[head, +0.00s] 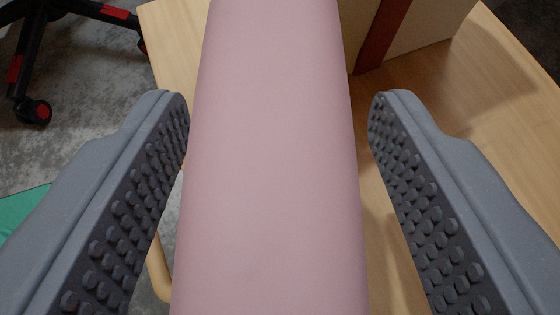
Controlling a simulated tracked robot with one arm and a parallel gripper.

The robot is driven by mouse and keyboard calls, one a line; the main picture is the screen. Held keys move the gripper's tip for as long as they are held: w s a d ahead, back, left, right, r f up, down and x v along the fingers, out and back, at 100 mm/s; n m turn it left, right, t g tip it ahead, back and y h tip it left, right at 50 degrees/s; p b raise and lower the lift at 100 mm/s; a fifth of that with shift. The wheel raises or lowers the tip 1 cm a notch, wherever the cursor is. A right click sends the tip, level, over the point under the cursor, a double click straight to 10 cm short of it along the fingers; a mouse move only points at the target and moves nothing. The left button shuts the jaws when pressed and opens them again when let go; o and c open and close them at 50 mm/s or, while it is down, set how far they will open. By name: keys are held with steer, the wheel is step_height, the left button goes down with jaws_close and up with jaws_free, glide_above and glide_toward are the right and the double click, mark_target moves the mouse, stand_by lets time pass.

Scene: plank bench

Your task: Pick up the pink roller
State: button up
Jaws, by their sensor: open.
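The pink roller (270,150) is a long, smooth cylinder that runs from the top edge of the head view to the bottom edge. Both of its ends are out of view. My gripper (278,105) is open, with one grey studded finger on each side of the roller. A gap shows between the right fingertip and the roller. The left fingertip appears very close to the roller's left side, and I cannot tell whether it touches.
The roller is over a light wooden bench (490,130). A cream box with a dark red stripe (425,25) stands at the back right. The bench's left edge shows, with grey floor beyond it. A black chair base with red parts (35,60) and a green patch (22,212) are on the floor.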

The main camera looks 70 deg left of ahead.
jaws_close()
steer(key=shift+r, duration=0.15)
